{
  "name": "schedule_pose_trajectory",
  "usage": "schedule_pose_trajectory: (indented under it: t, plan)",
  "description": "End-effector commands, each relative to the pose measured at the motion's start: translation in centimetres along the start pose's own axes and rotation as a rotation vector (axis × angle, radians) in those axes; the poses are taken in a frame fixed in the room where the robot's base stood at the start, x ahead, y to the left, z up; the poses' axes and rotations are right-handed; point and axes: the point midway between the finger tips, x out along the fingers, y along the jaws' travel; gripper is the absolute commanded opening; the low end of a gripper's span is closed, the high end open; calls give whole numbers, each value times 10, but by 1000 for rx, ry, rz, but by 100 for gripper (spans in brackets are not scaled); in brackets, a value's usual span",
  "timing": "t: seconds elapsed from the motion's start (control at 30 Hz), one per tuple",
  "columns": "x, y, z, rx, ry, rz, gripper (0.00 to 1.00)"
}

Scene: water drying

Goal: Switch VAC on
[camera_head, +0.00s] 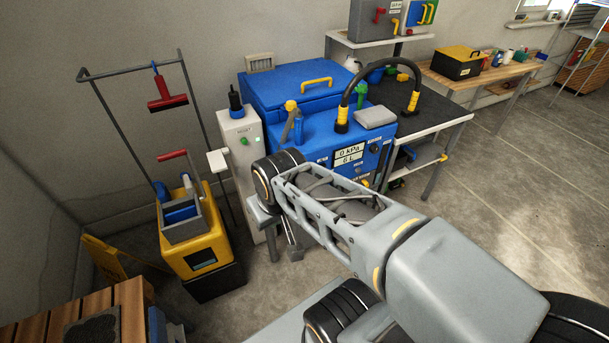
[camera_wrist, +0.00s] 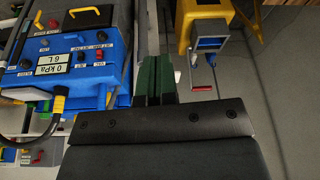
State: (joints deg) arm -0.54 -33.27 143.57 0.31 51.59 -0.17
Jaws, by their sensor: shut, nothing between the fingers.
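A blue machine (camera_head: 317,120) stands against the wall, with a display (camera_head: 348,155) reading 0 kPa and 6 L. Its front panel, partly behind my arm, has small labelled controls. The wrist view shows the panel (camera_wrist: 92,75) upside down at the left, with the display (camera_wrist: 53,64), red buttons (camera_wrist: 98,55) and dark knobs. The labels are too small to tell surely which control is VAC. My gripper (camera_wrist: 154,62) has green fingers, shut and empty, apart from the panel and to its right in the wrist view.
A yellow bucket cart (camera_head: 195,240) stands to the left and a grey cabinet (camera_head: 240,165) stands beside the machine. A black curved hose (camera_head: 375,72) arches over the machine's top. A dark-topped table (camera_head: 440,110) is at its right. Open floor (camera_head: 520,170) lies farther right.

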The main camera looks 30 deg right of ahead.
Motion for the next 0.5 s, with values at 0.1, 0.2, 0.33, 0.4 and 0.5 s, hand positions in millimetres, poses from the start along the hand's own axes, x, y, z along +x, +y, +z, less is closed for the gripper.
schedule_pose_trajectory:
  t: [0.1, 0.2, 0.33, 0.4, 0.5]
  plan:
    - [0, 0, 0, 0, 0, 0, 0]
    - [2, 1, 0, -1, 3, 4, 0]
    - [25, 19, -8, -29, 59, 57, 0]
    - [48, 41, -18, -68, 124, 124, 0]
    - [87, 86, -35, -169, 242, 264, 0]
